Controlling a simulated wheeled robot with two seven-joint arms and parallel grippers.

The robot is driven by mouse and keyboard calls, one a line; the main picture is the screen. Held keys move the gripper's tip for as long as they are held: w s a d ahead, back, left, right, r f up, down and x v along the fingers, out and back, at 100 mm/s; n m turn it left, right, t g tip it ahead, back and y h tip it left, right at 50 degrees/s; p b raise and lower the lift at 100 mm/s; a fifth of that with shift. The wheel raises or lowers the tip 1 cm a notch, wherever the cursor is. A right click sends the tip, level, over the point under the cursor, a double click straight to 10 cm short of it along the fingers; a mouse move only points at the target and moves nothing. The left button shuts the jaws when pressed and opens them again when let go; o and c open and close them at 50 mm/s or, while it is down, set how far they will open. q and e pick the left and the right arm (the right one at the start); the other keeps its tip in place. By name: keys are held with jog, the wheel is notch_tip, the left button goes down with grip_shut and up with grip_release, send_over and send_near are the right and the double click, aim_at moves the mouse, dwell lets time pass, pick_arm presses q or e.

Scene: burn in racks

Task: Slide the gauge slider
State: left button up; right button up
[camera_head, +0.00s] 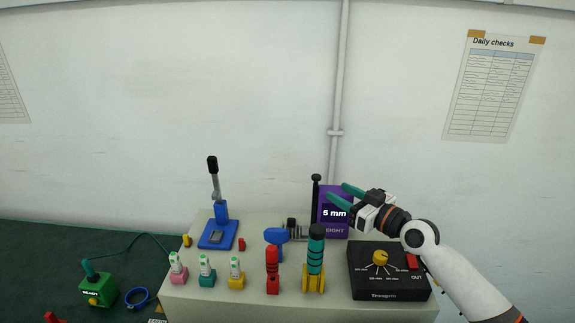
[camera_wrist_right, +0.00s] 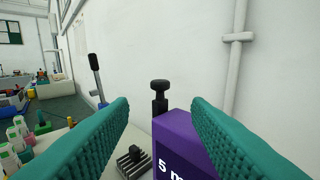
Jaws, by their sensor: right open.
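The height gauge (camera_head: 334,231) is a purple block on the grey-beige bench top, with "5 mm" and "HEIGHT" in white. A black post with a knob on top (camera_head: 316,180) rises at its left side, and I cannot tell which part is the slider. In the right wrist view the purple block (camera_wrist_right: 180,143) and black knob (camera_wrist_right: 160,86) appear between my teal fingers. My right gripper (camera_head: 344,197) is open and empty, coming from the right, near the block's top. Contact cannot be told. My left gripper is out of view.
A black dial box (camera_head: 388,291) stands under my right arm. A blue lever press (camera_head: 217,233) is at the back left of the bench. Bottles (camera_head: 206,270) and red and teal-yellow upright tools (camera_head: 314,260) line the front. A wall pipe (camera_head: 337,100) runs behind.

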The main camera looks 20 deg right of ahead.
aim_at(320, 179)
jog(key=p+x, duration=0.1)
jog(key=x, duration=0.2)
jog(key=p+x, duration=0.1)
jog(key=x, duration=0.4)
jog(key=shift+w+a+r+p, duration=0.15)
jog(key=shift+w+r+p, duration=0.2)
jog(key=shift+r+p, duration=0.05)
jog(key=shift+x, duration=1)
jog(key=shift+w+f, duration=0.1)
jog(key=shift+c, duration=0.3)
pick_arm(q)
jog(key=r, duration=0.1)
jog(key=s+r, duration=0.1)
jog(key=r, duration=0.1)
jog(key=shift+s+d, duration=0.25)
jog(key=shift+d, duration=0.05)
pick_arm(e)
grip_shut()
